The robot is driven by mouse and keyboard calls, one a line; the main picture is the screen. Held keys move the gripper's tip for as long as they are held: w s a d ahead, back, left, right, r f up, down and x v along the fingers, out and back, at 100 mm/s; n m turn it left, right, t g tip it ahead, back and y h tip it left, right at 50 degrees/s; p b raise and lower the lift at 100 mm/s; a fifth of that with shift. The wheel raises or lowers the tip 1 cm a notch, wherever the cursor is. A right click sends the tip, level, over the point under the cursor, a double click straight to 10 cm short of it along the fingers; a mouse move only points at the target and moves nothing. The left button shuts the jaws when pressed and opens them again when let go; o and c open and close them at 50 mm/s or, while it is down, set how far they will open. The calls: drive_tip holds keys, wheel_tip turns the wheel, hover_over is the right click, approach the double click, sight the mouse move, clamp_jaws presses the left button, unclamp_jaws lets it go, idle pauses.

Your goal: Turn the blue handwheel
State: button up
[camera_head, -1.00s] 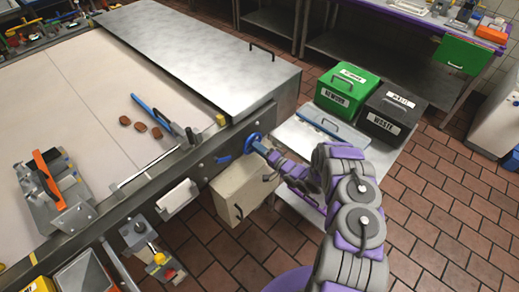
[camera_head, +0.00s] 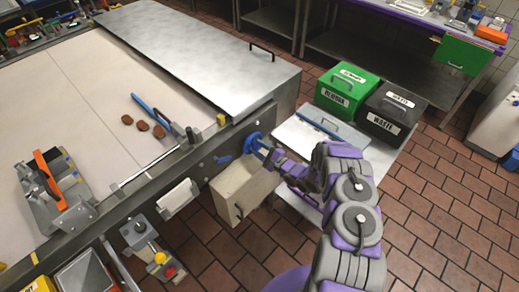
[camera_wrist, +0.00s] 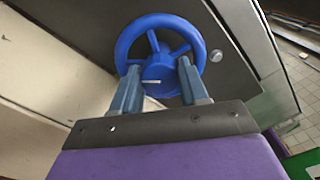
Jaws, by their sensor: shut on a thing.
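The blue handwheel (camera_head: 252,142) is mounted on the side of the long metal table, near its right end. In the wrist view the handwheel (camera_wrist: 158,66) shows its rim, spokes and hub, with a short white mark on the hub. My gripper (camera_wrist: 160,82) reaches it from the front. Its two blue-grey fingers stand on either side of the hub, at the lower part of the wheel, and are shut on it. In the head view my gripper (camera_head: 267,151) is small and partly hides the wheel's right side.
A small blue lever (camera_head: 222,159) is left of the wheel. A beige box (camera_head: 240,190) with a handle hangs below it. Green (camera_head: 343,90) and black (camera_head: 391,112) bins stand on a low table to the right. A paper roll (camera_head: 178,198) is on the table's side.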

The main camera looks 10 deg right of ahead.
drive_tip(key=shift+d+f+m, duration=0.1)
drive_tip(key=shift+d+m, duration=0.1)
drive_tip(key=shift+m, duration=1)
drive_tip(key=o, duration=0.6)
drive_tip(key=shift+f, duration=0.1)
drive_tip(key=shift+o, duration=0.9)
drive_tip(key=shift+f, duration=0.1)
drive_tip(key=shift+o, duration=1.4)
drive_tip(key=p+v, duration=0.1)
drive_tip(key=v, duration=1.6)
drive_tip(key=shift+d+p, duration=0.15)
drive_tip(key=shift+p, duration=0.2)
